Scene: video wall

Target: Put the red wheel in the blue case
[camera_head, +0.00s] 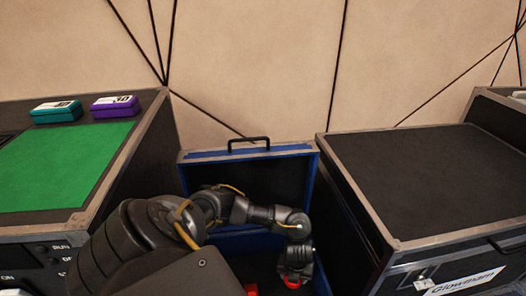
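The blue case (311,185) stands open between two dark cabinets, its lid raised at the back with a black handle on top. My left arm comes in from the lower left and reaches over the case. My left gripper (294,275) points down inside the case's front part; its fingers are too small and dark to tell open from shut. A small red piece (292,284) shows at the gripper's tip, and another red bit (251,289) shows at the bottom edge. I cannot tell which is the red wheel. My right gripper is not in view.
The left cabinet has a green top (65,165) with a teal box (57,111) and a purple box (115,106) at its back. The right cabinet's dark top (430,180) is clear. Both cabinets stand close beside the case. A beige panelled wall (260,60) is behind.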

